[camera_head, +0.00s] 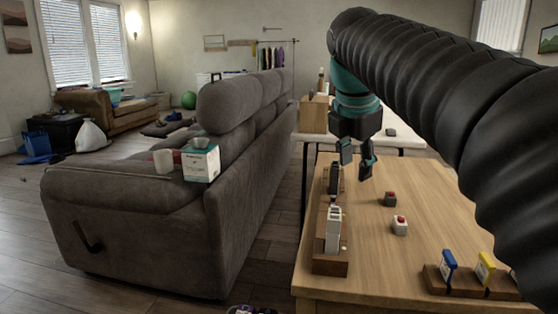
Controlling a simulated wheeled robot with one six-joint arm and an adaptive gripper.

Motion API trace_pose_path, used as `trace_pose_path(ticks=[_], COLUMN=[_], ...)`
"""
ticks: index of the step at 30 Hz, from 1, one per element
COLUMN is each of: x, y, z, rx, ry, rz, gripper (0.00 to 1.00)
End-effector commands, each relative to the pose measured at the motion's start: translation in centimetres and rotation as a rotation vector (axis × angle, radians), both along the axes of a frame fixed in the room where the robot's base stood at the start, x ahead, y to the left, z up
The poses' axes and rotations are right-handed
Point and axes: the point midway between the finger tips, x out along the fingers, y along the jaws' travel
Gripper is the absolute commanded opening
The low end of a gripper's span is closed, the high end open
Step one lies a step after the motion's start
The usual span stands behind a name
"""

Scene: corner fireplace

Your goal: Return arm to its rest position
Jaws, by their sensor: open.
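My gripper (358,161) hangs from my arm, which reaches in from the right. It points down above the far left part of the wooden table (365,287). Its two dark fingers are apart, with nothing seen between them. Just below and left of it, a wooden holder (330,264) along the table's left edge carries a white device (333,229) and a dark device (335,178). I cannot tell whether the fingers touch the dark device; they appear above and right of it.
Two small button boxes, one dark (390,199) and one white with a red top (400,226), stand mid-table. A wooden rack (470,286) holds a blue card (448,264) and a yellow card (484,268). A grey sofa (255,190) stands left, bearing a tissue box (201,164).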

Motion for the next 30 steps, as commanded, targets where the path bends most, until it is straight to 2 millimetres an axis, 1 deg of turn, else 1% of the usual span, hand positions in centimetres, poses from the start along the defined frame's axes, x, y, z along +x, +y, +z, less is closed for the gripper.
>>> trace_pose_path(ticks=[1, 5, 11, 17, 21, 24, 27, 30], x=[-1.0, -3.6, -7.9, -12.4, -15.5, -17.4, -19.0, -19.9], y=[-0.2, -0.8, -1.3, -1.6, -1.7, -1.7, -1.7, -1.7], z=[-0.6, -2.9, -7.3, -12.6, -16.6, -19.4, -21.7, -23.3], rx=[0.032, 0.147, 0.345, 0.55, 0.694, 0.789, 0.864, 0.915], ry=[-0.014, -0.065, -0.136, -0.19, -0.218, -0.231, -0.238, -0.241], rz=[-0.063, -0.293, -0.675, -1.066, -1.345, -1.528, -1.676, -1.778], gripper=[0.43, 0.43, 0.43, 0.43, 0.43, 0.43, 0.43, 0.43])
